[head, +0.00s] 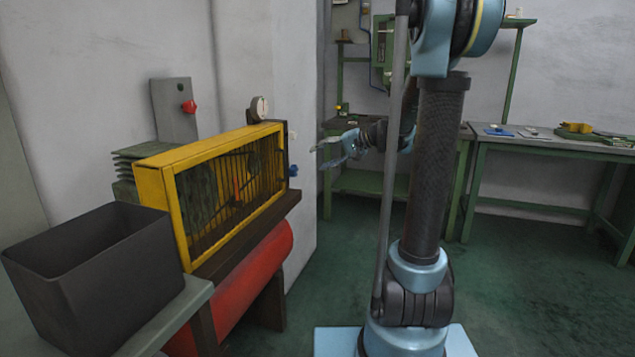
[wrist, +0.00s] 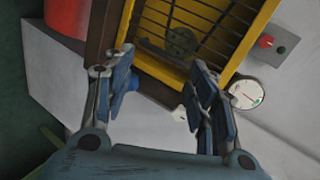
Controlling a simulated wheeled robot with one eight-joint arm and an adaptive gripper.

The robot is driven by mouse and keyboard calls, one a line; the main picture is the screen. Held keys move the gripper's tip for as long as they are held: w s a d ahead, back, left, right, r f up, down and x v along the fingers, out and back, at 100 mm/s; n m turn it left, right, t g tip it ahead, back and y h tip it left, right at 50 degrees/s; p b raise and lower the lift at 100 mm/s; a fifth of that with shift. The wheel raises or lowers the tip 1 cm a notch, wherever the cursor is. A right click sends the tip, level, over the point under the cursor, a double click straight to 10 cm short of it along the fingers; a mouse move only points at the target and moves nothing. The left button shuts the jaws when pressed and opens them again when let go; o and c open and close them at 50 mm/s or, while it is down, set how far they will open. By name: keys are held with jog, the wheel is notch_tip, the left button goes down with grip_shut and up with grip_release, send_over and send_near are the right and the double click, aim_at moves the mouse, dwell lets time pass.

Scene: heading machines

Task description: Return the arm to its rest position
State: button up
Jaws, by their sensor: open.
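My gripper (head: 332,152) is at the end of my arm in the head view, extended to the left toward the machine with the yellow guard frame. Its fingers are apart with nothing between them. In the wrist view my gripper (wrist: 162,85) shows two blue-grey fingers spread open and empty. The yellow guard (wrist: 168,72) lies beyond the fingertips. My arm's dark column stands upright in the middle of the head view and hides part of the background.
The caged machine (head: 160,192) carries a gauge (head: 258,108), with a red tank (head: 240,285) below. A dark bin (head: 95,290) stands at front left. A grey panel (head: 172,115) has a red knob. Green workbenches (head: 540,148) line the back wall. Green floor (head: 520,290) is clear at right.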

jog(key=s+d+f+n+h, duration=0.1)
jog(key=s+d+f+h, duration=0.3)
jog(key=s, duration=0.7)
jog(key=s+d+f+g+h, duration=0.1)
jog(key=s+d+f+h, duration=0.3)
jog(key=s+d+f, duration=0.3)
jog(key=s+d+f+n+g+h, duration=0.1)
jog(key=s+d+f+h, duration=0.3)
jog(key=s, duration=1.2)
notch_tip(320, 180, down, 4)
jog(key=shift+d+r+n, duration=0.1)
jog(key=shift+d+n, duration=0.2)
jog(key=shift+d, duration=0.7)
